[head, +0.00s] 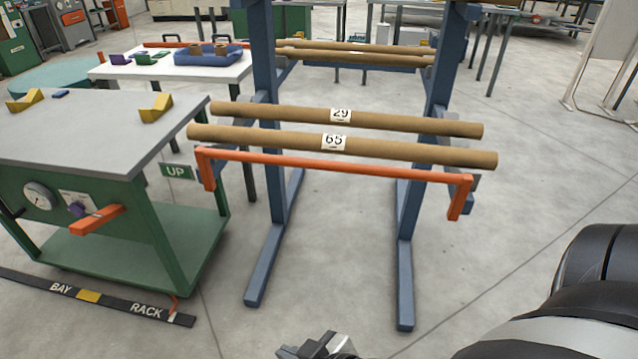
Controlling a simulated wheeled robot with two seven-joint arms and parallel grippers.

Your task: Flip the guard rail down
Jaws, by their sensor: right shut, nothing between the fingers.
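The orange guard rail (325,165) runs across the front of the blue rack (276,180), just below and in front of the front cardboard tube. Its bent ends point downward at each side, near the rack's arms. A green "UP" sign (176,171) stands by its left end. My right gripper (318,350) is at the bottom edge of the view, low in front of the rack and well apart from the rail. It is shut and empty, and partly cut off by the frame. My left gripper is not in view.
Cardboard tubes labelled 29 (380,121) and 65 (400,150) lie on the rack arms behind the rail. A green cart (120,225) with a grey top stands at left. A black floor strip (120,304) reads "BAY RACK".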

